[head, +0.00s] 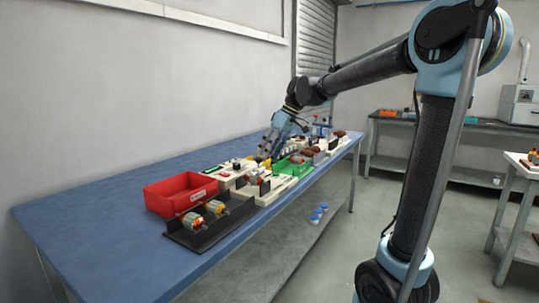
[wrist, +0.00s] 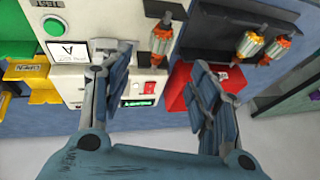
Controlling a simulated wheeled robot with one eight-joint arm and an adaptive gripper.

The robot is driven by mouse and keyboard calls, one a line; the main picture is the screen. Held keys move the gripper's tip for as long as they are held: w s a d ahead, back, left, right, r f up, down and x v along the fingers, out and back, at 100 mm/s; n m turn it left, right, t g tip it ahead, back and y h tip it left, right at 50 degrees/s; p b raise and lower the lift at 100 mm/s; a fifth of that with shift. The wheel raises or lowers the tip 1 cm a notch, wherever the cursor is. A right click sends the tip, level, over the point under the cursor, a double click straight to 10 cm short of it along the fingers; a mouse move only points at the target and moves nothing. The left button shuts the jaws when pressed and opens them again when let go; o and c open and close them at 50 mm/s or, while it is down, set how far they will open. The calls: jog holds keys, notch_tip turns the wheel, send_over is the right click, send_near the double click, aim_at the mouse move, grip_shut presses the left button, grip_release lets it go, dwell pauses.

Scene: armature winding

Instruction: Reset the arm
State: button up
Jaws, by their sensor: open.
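My gripper (head: 270,150) is at the end of my outstretched arm, over the equipment on the blue table (head: 110,205). In the wrist view, my gripper (wrist: 152,68) has its two fingers spread wide with nothing between them. Below it is a white machine (wrist: 70,78) with a green button, a label marked "A", a red switch and a small green display. An orange-ended armature (wrist: 162,38) shows just beyond the fingers, on or by the machine. Whether the fingers touch the machine cannot be told.
A red bin (head: 178,193) and a black holder (head: 205,238) with two armatures (head: 191,222) stand at the near end of the table. A green bin (head: 293,166) is farther along. The table's left part is clear. A back bench (head: 450,124) stands behind.

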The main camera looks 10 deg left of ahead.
jog(key=s+d+f+m+t+h, duration=0.1)
jog(key=s+d+f+m, duration=0.3)
jog(key=d, duration=0.5)
jog(key=s+d+f+m+t+h, duration=0.1)
jog(key=s+d+f+m, duration=0.1)
jog(key=s+d+f, duration=0.6)
jog(key=s+d+f+m+t+h, duration=0.1)
jog(key=s+d+f+m+h, duration=0.2)
jog(key=d, duration=0.8)
jog(key=s+d+f+m, duration=0.3)
jog(key=s+d+f, duration=0.4)
jog(key=s+f, duration=0.1)
jog(key=shift+s+d+f+m, duration=0.2)
jog(key=shift+s+m, duration=0.2)
jog(key=shift+s, duration=0.15)
jog(key=shift+a, duration=0.1)
jog(key=shift+w+f, duration=0.2)
jog(key=shift+w, duration=0.2)
